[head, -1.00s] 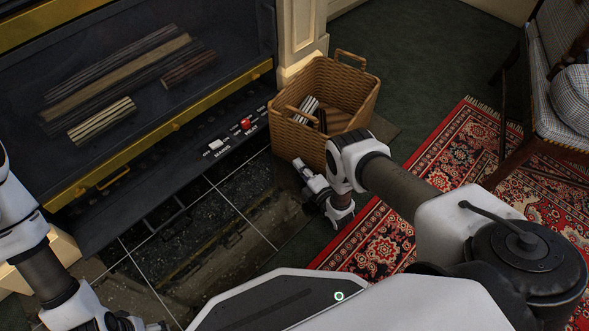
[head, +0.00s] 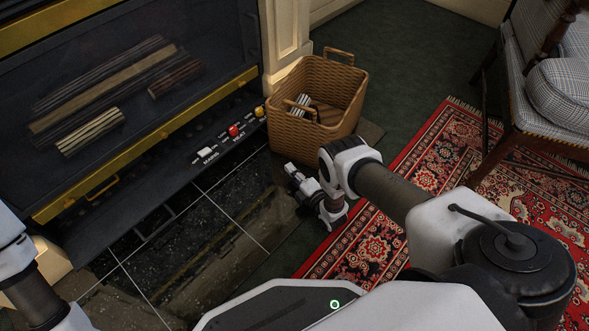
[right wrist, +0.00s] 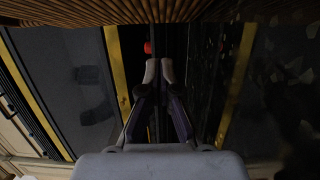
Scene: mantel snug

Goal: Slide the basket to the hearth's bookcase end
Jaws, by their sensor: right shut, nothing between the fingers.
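The wicker basket (head: 335,84) stands upright beside the fireplace's right pillar, with some light and dark items inside. Its woven side also fills the top edge of the right wrist view (right wrist: 150,11). The dark tiled hearth (head: 222,205) lies in front of the fireplace. My right gripper (head: 290,168) is low, just in front of the basket's near side. In the right wrist view its fingertips (right wrist: 159,70) are together and hold nothing. I cannot tell whether they touch the basket. Part of my left arm shows at lower left; its gripper is out of view. No bookcase shows.
The fireplace (head: 130,100), with a control strip and red switch (head: 233,130), borders the hearth. A patterned red rug (head: 440,165) lies to the right, with a plaid chair (head: 555,95) on it. Dark green carpet (head: 395,75) is clear behind and right of the basket.

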